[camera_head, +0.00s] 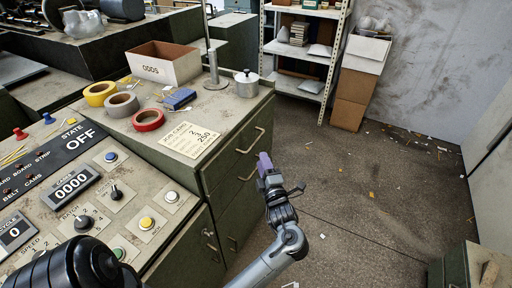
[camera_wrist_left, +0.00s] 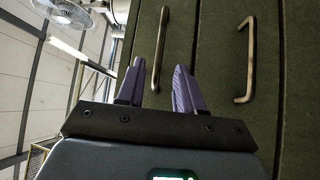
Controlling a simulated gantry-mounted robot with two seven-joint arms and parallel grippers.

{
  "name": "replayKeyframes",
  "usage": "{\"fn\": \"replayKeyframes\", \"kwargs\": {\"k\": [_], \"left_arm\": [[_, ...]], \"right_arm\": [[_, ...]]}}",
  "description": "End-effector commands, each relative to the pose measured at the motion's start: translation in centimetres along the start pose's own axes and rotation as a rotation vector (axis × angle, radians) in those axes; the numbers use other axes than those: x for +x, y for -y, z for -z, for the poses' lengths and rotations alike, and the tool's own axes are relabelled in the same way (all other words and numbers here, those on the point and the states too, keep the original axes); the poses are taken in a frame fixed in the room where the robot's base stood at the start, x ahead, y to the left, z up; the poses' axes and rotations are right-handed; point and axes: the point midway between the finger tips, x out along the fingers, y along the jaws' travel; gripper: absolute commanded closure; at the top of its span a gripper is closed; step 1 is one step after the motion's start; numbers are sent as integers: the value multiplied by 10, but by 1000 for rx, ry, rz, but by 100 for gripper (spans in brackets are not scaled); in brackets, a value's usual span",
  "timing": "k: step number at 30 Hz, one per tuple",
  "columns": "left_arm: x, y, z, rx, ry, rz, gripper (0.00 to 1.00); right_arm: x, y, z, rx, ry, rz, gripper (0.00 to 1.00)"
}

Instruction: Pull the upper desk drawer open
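The upper desk drawer (camera_head: 226,157) is the top dark green front under the worktop and looks shut. Its pale bar handle (camera_head: 251,141) shows in the head view; it also shows in the left wrist view (camera_wrist_left: 161,45). My left gripper (camera_head: 265,163) is in front of the cabinet, below and right of that handle in the picture. In the left wrist view its purple fingers (camera_wrist_left: 158,82) are apart, with the upper handle lined up between them. I cannot tell whether the tips reach around the handle. My right gripper is not in view.
A lower handle (camera_wrist_left: 245,60) is beside the upper one in the left wrist view. On the worktop are a lidded metal pot (camera_head: 246,84), a card (camera_head: 190,139), tape rolls (camera_head: 148,119) and an ODDS box (camera_head: 163,64). The floor (camera_head: 370,190) right of the cabinet is mostly clear.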

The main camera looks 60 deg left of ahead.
Motion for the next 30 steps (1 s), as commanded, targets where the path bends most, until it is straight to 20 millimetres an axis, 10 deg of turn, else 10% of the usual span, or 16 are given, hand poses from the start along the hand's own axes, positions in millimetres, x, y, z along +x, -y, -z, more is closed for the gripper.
{"fn": "replayKeyframes", "kwargs": {"k": [16,30], "left_arm": [[81,1,0,2,-1,-3,64],[98,0,1,2,0,1,64]], "right_arm": [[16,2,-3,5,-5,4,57],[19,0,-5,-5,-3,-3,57]]}}
